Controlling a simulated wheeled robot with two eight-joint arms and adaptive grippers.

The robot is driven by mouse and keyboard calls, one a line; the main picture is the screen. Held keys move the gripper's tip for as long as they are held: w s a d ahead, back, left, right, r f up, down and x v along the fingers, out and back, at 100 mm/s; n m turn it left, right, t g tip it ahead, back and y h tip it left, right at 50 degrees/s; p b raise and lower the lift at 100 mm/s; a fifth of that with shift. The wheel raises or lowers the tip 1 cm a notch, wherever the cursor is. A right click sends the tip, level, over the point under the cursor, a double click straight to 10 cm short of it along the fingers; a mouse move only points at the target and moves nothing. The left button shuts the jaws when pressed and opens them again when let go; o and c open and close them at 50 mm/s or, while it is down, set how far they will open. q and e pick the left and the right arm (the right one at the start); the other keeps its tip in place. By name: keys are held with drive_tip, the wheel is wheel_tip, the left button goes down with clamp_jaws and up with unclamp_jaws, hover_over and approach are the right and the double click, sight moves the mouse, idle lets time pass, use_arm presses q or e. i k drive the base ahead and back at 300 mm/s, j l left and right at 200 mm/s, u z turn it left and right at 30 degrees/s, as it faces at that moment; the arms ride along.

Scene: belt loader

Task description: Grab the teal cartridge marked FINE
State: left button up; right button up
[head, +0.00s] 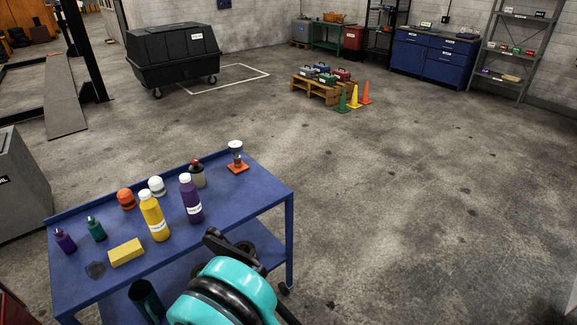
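A small dark teal bottle-like container (96,229) stands on the blue cart (265,196), towards its left end. It has a pale label, too small to read, so I cannot tell whether it is the cartridge marked FINE. A similar purple container (65,240) stands to its left. A teal and black joint of my own arm fills the bottom middle and hides part of the cart. A dark bar shows just beyond it, and I cannot tell what it is. No gripper fingertips show clearly.
The cart top also holds a yellow bottle (154,216), a purple bottle (190,199), a yellow block (126,252) and caps. Farther off are a black bin (173,55), a pallet (315,91), cones (354,97), a blue cabinet (433,60) and shelves (513,48). The right-hand floor is clear.

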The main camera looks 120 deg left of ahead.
sight(94, 225)
drive_tip(key=k+j+u, duration=0.15)
drive_tip(key=k, duration=0.35)
drive_tip(key=k+u, duration=0.2)
drive_tip(key=k, duration=0.25)
drive_tip(key=k+j+u, duration=0.15)
drive_tip(key=k+j, duration=0.15)
drive_tip(key=k, duration=0.2)
drive_tip(key=u, duration=4.7)
drive_tip(key=k+j+z, duration=0.15)
drive_tip(key=z, duration=1.2)
drive_tip(key=i, duration=0.5)
